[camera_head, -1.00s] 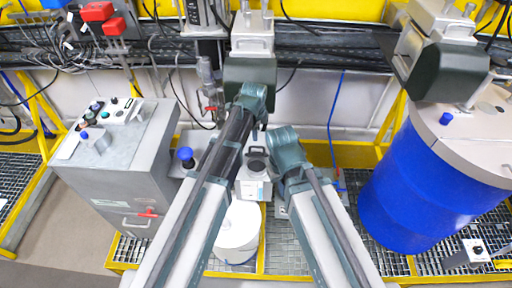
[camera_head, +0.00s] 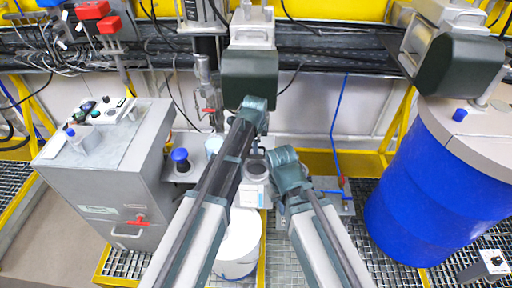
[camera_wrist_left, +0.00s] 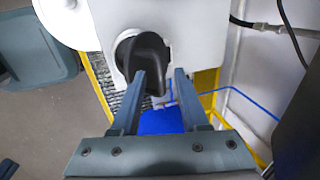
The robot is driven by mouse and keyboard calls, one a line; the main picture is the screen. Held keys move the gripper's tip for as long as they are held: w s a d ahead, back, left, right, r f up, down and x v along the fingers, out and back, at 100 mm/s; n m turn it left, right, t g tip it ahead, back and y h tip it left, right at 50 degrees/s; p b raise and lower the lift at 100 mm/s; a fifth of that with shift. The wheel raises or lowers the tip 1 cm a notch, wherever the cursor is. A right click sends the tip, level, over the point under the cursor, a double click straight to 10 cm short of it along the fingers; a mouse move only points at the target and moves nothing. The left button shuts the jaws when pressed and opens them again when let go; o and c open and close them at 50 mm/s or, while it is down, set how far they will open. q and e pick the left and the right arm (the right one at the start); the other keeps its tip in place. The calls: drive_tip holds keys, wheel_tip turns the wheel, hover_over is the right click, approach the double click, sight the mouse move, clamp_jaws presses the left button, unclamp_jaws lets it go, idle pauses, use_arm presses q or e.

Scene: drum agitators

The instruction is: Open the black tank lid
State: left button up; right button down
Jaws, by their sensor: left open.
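The black lid (camera_wrist_left: 150,55) sits at a round opening in the white top of the small tank (camera_wrist_left: 110,20) in the left wrist view. Its raised black part stands up beside the left finger. My left gripper (camera_wrist_left: 160,78) is open, with its fingers pointing at the lid; one finger overlaps the lid, and I cannot tell if it touches. In the head view the lid (camera_head: 258,172) shows dark and round just below my left gripper (camera_head: 255,148), which is small and partly hidden by my arm. My right gripper is hidden behind its own arm.
A grey control cabinet (camera_head: 105,180) stands at the left and a big blue drum (camera_head: 420,200) at the right. A white bucket (camera_head: 238,245) stands in front of the small tank. Yellow frame rails (camera_head: 325,160) and a blue hose (camera_head: 336,120) are behind.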

use_arm(q)
clamp_jaws()
idle(1.4)
